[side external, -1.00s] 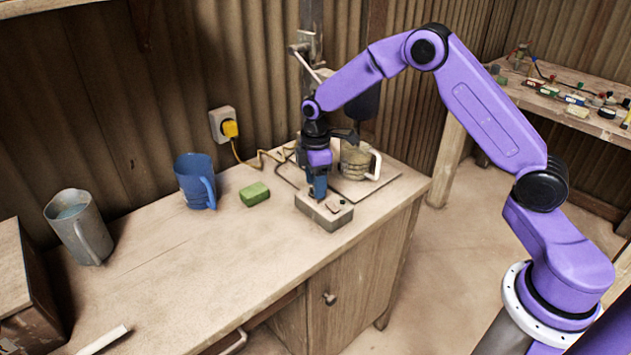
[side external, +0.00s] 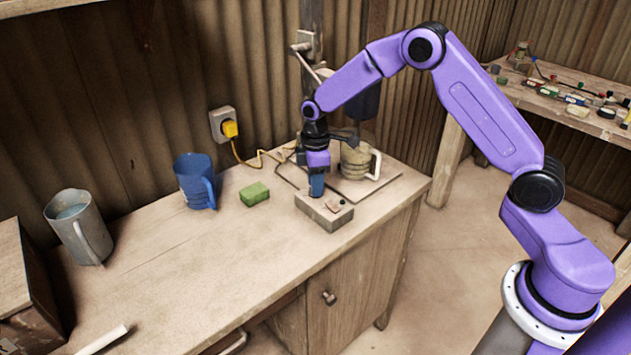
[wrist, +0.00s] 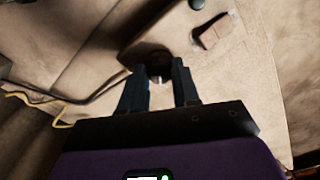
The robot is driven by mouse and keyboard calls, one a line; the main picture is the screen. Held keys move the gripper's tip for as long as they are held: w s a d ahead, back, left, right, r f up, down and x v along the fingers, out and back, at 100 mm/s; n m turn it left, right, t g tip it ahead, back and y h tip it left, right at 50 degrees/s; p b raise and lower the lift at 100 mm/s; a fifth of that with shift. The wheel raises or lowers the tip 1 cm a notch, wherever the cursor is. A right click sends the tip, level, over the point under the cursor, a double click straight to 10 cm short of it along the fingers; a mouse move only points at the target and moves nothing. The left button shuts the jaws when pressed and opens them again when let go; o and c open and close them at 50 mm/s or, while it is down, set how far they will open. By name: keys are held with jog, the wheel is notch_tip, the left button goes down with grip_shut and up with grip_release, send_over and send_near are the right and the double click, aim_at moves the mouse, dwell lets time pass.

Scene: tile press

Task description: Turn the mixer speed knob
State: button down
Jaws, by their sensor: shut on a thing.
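The grey control box (side external: 335,219) of the mixer sits near the right end of the bench. My gripper (side external: 317,194) points straight down over the left part of its top, and its fingers hide the knob in the side view. In the wrist view, my gripper (wrist: 158,78) is shut on the dark round speed knob (wrist: 151,56), with one finger on each side. A pale mark shows on the knob between the fingertips. The mixer (side external: 366,103) stands behind, with its body partly hidden by my arm.
A ribbed jug (side external: 355,161) stands on the mixer's base plate just behind the box. A reddish-brown switch (wrist: 214,32) sits beside the knob. A green sponge (side external: 255,194) and blue mug (side external: 194,181) stand left. A yellow cable (side external: 246,163) runs along the wall. The front bench is mostly clear.

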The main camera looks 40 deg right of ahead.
jog(key=m, duration=1)
jog(key=shift+m, duration=0.4)
dwell(0.4)
jog(key=c, duration=0.8)
grip_release()
notch_tip(320, 180, up, 18)
jog(key=shift+f, duration=0.25)
